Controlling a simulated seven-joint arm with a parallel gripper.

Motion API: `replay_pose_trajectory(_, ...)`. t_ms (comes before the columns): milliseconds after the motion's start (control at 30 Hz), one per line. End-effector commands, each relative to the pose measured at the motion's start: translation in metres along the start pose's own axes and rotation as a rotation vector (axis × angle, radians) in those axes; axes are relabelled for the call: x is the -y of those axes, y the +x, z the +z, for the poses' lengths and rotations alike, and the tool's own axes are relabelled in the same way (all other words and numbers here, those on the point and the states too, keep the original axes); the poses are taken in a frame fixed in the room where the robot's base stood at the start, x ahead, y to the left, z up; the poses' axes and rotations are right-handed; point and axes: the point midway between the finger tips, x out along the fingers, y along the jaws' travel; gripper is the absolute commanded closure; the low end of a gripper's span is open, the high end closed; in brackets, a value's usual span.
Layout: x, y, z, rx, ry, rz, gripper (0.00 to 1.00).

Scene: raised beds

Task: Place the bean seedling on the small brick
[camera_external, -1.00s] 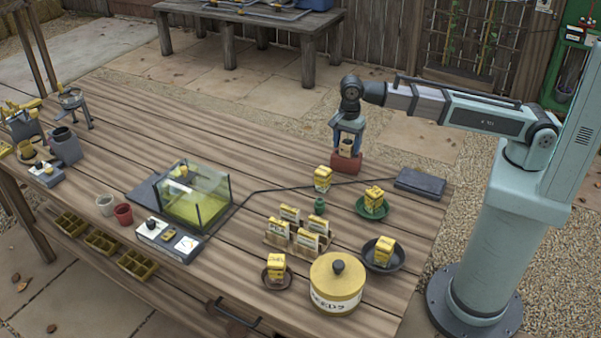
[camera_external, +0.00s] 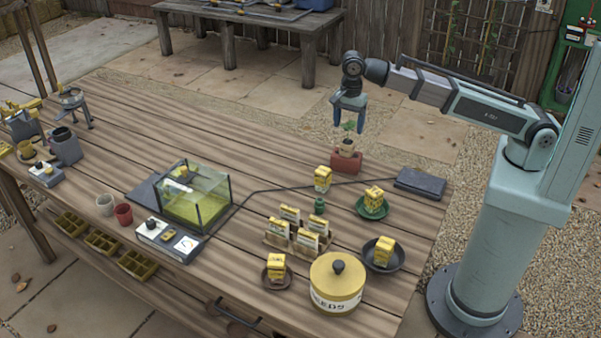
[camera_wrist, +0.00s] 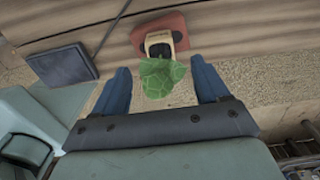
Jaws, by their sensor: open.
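The bean seedling (camera_external: 348,141), a small pot with green leaves, stands upright on the small red brick (camera_external: 346,163) near the back edge of the table. In the wrist view the seedling's leaves (camera_wrist: 160,78) show between my fingers, with its pale pot (camera_wrist: 159,42) on the red brick (camera_wrist: 178,22) beyond them. My gripper (camera_external: 348,122) is open and empty, above the seedling and apart from the pot. Its two blue fingers also show in the wrist view (camera_wrist: 160,80).
A dark flat box (camera_external: 420,184) lies right of the brick, and a cable runs across the table. Yellow packets, one (camera_external: 323,179) close in front of the brick and one on a green saucer (camera_external: 372,209), stand nearby. A glass case (camera_external: 205,195) stands left.

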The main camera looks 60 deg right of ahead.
Motion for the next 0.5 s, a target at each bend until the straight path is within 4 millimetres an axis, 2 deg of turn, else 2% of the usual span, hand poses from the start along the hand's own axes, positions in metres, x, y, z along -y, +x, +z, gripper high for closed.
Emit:
replay_pose_trajectory(200,0.001,-0.028,0.001,0.000,0.000,-0.001,0.26)
replay_pose_trajectory(500,0.000,-0.043,0.000,0.000,0.000,0.000,0.26)
